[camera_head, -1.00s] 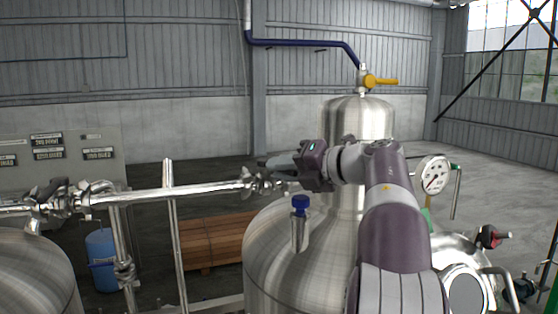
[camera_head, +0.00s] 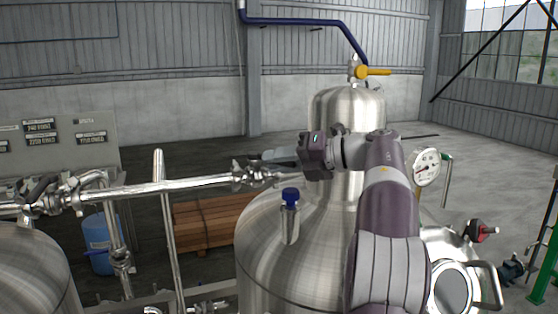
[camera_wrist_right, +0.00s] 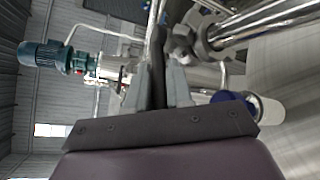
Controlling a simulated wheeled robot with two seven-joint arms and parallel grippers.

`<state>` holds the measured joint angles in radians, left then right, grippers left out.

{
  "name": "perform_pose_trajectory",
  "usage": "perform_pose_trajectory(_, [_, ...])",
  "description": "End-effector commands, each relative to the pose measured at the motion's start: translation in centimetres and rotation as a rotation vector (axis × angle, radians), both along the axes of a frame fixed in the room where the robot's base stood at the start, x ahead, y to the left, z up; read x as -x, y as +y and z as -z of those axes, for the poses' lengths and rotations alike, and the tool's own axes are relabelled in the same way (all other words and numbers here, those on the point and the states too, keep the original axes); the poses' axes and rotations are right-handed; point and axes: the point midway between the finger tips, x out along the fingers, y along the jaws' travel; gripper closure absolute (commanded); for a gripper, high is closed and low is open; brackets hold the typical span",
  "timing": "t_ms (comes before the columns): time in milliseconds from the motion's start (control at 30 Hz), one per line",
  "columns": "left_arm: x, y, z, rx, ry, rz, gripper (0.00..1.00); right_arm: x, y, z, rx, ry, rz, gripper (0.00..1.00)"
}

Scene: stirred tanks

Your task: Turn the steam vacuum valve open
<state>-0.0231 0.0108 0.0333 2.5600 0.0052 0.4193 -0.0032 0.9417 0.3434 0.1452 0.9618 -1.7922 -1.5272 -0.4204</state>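My right gripper (camera_head: 272,156) reaches left above the tank, close to a metal valve fitting (camera_head: 248,173) at the end of a horizontal pipe. In the right wrist view, the fingers (camera_wrist_right: 158,82) stand either side of a dark bar-like handle (camera_wrist_right: 157,48). I cannot tell whether they press on it. The metal fitting also shows beyond the fingers in the wrist view (camera_wrist_right: 183,45). No label shows which valve is the steam vacuum valve. A valve with a yellow handle (camera_head: 374,72) sits on top of the column. My left gripper is out of view.
A blue-capped fitting (camera_head: 290,197) rises from the steel tank (camera_head: 262,250) just below the gripper. A pressure gauge (camera_head: 427,167) stands right of my arm. A wooden stack (camera_head: 205,222) and blue drum (camera_head: 98,245) are behind the pipes.

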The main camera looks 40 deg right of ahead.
Motion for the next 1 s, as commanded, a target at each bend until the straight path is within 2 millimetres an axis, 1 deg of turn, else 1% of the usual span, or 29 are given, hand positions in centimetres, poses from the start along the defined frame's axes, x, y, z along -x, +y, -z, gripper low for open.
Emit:
perform_pose_trajectory(33, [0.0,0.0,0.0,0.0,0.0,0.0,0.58,0.0,0.0,0.0,0.0,-0.001,0.001,0.66])
perform_pose_trajectory(67, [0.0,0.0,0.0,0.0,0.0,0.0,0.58,0.0,0.0,0.0,0.0,-0.001,0.001,0.58])
perform_pose_trajectory(333, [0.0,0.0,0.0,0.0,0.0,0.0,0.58,0.0,0.0,0.0,0.0,-0.001,0.001,0.58])
perform_pose_trajectory(433, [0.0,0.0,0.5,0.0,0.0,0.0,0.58,0.7,-0.5,0.0,0.001,-0.001,0.002,0.58])
perform_pose_trajectory(467, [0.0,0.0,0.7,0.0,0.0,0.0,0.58,1.1,-0.7,0.0,0.001,-0.001,0.003,0.58])
perform_pose_trajectory(567, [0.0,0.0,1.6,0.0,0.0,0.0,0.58,3.1,-2.1,-0.4,0.001,-0.002,0.006,0.58])
perform_pose_trajectory(600, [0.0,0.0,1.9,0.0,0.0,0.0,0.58,4.1,-2.7,-0.6,0.003,-0.002,0.006,0.58])
perform_pose_trajectory(800, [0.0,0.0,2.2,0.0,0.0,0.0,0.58,8.3,-5.4,-2.0,0.002,-0.001,0.005,0.58])
perform_pose_trajectory(900, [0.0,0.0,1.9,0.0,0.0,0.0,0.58,9.7,-6.1,-2.5,0.001,-0.001,0.003,0.58])
perform_pose_trajectory(1000, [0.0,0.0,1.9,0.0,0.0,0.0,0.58,10.4,-6.5,-2.7,0.0,0.0,0.002,0.58])
